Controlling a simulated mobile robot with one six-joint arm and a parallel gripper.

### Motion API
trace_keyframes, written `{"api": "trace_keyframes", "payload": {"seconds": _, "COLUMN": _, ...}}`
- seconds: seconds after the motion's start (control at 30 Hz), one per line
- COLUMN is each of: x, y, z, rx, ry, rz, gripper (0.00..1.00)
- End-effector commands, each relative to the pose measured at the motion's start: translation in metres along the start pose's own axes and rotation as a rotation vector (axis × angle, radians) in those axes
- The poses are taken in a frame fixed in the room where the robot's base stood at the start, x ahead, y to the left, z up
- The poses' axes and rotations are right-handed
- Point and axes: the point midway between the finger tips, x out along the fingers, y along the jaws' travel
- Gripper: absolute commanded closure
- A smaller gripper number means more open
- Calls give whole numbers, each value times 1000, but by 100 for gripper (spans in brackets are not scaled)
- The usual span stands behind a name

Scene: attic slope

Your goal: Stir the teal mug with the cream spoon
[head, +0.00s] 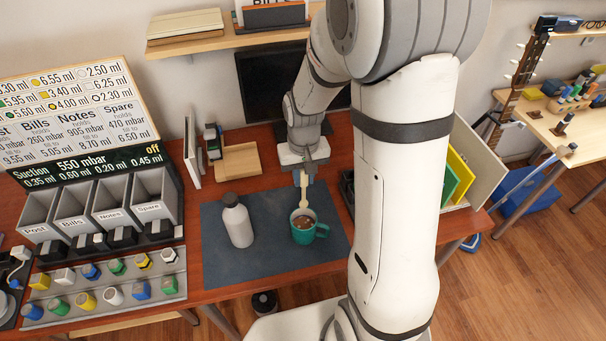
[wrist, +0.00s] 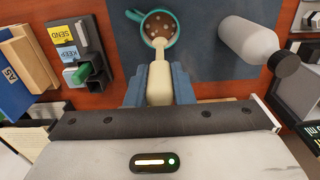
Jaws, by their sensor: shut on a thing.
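The teal mug (head: 308,232) stands upright on a dark mat on the desk, with brown liquid and several pale bits showing in it. It also shows at the top of the wrist view (wrist: 173,17). My gripper (head: 304,170) is above the mug, pointing down, shut on the cream spoon (head: 304,194). In the wrist view the spoon (wrist: 159,80) sits between the two blue-grey fingers and reaches toward the mug. Its lower end is at the mug's opening; I cannot tell how deep it is.
A grey bottle (head: 238,224) with a dark cap stands on the dark mat (head: 270,272), left of the mug. Labelled bins (head: 110,202) and a rack of coloured blocks (head: 110,290) fill the left. A wooden tray (head: 239,160) lies behind. The mat's front is clear.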

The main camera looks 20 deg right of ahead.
Motion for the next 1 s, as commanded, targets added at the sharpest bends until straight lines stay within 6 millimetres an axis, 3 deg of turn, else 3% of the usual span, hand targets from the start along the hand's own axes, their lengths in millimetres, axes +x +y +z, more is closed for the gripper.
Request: {"api": "trace_keyframes", "payload": {"seconds": 1.0, "x": 139, "y": -1, "z": 0, "rx": -1, "ry": -1, "rz": 0, "gripper": 100}}
